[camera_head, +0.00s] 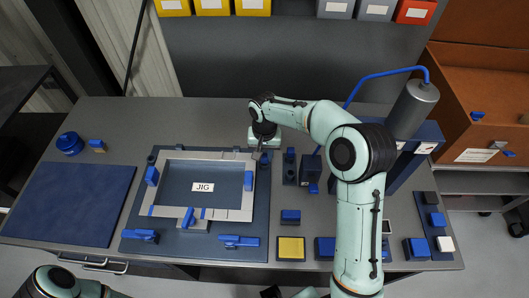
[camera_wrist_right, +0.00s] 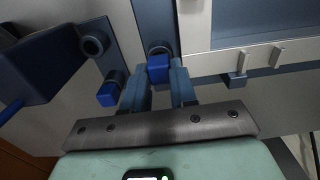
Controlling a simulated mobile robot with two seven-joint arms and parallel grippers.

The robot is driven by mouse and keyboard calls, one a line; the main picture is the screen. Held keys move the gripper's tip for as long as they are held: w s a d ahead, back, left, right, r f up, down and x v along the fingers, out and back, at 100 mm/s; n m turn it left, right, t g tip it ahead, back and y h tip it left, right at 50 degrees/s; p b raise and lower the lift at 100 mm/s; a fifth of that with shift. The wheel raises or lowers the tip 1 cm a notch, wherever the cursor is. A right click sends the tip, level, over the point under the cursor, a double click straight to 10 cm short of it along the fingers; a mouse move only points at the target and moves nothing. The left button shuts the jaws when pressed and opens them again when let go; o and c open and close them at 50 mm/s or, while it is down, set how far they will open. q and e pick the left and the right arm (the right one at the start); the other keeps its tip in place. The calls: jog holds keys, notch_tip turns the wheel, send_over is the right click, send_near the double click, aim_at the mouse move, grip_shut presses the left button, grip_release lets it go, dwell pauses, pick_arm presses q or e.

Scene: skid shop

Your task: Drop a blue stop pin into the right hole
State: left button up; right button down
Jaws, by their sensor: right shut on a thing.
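A blue stop pin (camera_wrist_right: 158,69) sits between the fingertips of my right gripper (camera_wrist_right: 158,82), which is shut on it. In the head view the right gripper (camera_head: 262,156) is at the top right corner of the jig plate (camera_head: 190,246). A dark round collar, the right hole (camera_wrist_right: 160,47), shows just beyond the pin in the wrist view. The pin overlaps its rim in the picture; I cannot tell whether it has entered. The left hole (camera_head: 151,160) is a dark collar at the plate's top left. My left gripper is out of view; only part of that arm shows.
A dark pin rack (camera_head: 289,167) stands just right of the plate, with another blue pin (camera_wrist_right: 108,95) and an empty collar (camera_wrist_right: 95,45). The grey frame marked JIG (camera_head: 205,213) lies on the plate. A blue mat (camera_head: 70,203) at left is bare.

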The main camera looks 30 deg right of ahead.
jog(key=shift+c, duration=2.1)
grip_release()
jog(key=shift+r+p, duration=1.7)
jog(key=shift+r, duration=1.85)
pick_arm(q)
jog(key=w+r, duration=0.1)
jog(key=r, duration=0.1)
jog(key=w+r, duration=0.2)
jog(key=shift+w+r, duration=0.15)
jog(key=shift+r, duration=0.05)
pick_arm(e)
jog(key=shift+s+f, duration=0.1)
